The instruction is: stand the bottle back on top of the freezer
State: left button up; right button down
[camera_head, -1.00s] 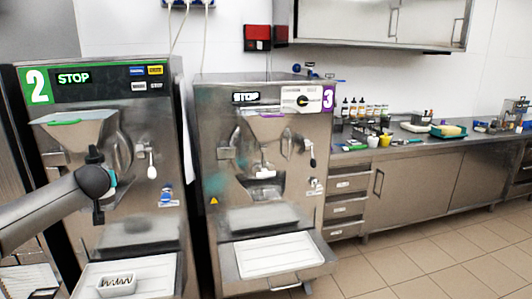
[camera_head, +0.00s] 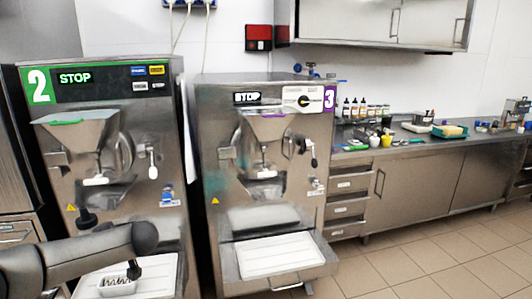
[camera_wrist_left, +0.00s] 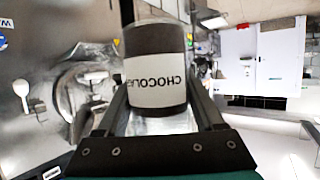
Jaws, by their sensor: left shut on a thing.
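A bottle (camera_wrist_left: 158,65) with a white label reading CHOCOL-, upside down in the left wrist view, has dark contents. My left gripper (camera_wrist_left: 160,95) is shut on it, one finger on each side. In the head view my left arm reaches in low, in front of freezer 2 (camera_head: 60,140); I cannot make out the bottle there. Freezer 3 (camera_head: 225,130) stands to its right. The tops of both freezers show as narrow strips, and I see no bottle on them. My right gripper is not in view.
A small white container (camera_head: 117,286) sits on the front shelf of freezer 2. Freezer 3 has a white tray (camera_head: 275,255) on its front shelf. A counter (camera_head: 430,143) at right holds several bottles and bowls. The tiled floor (camera_head: 440,250) in front of it is clear.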

aim_at(90, 216)
pick_arm(q)
jog(key=shift+m+t+h, duration=0.4)
jog(key=shift+m+t, duration=0.4)
jog(key=shift+t, duration=0.1)
jog(key=r, duration=0.2)
jog(key=w+r, duration=0.1)
jog(key=r, duration=0.3)
jog(key=shift+w+d+r, duration=0.1)
jog(key=shift+w+r, duration=0.15)
jog(key=shift+r, duration=0.15)
jog(key=d+r+m+t+h, duration=0.4)
jog(key=d+r+m+t, duration=0.1)
jog(key=d+r, duration=0.6)
jog(key=s+d+m+t+h, duration=0.1)
jog(key=s+d+m+h, duration=0.3)
jog(key=s+d, duration=0.3)
jog(key=s+d+m+t+h, duration=0.1)
jog(key=s+d+m+h, duration=0.25)
jog(key=d, duration=0.55)
jog(key=f+b, duration=0.1)
jog(key=f, duration=0.1)
jog(key=f+b, duration=0.1)
jog(key=b, duration=0.1)
jog(key=s+f+b, duration=0.1)
jog(key=f+b, duration=0.1)
jog(key=shift+s+d+f, duration=0.1)
jog(key=shift+d+f, duration=0.15)
jog(key=shift+f, duration=0.1)
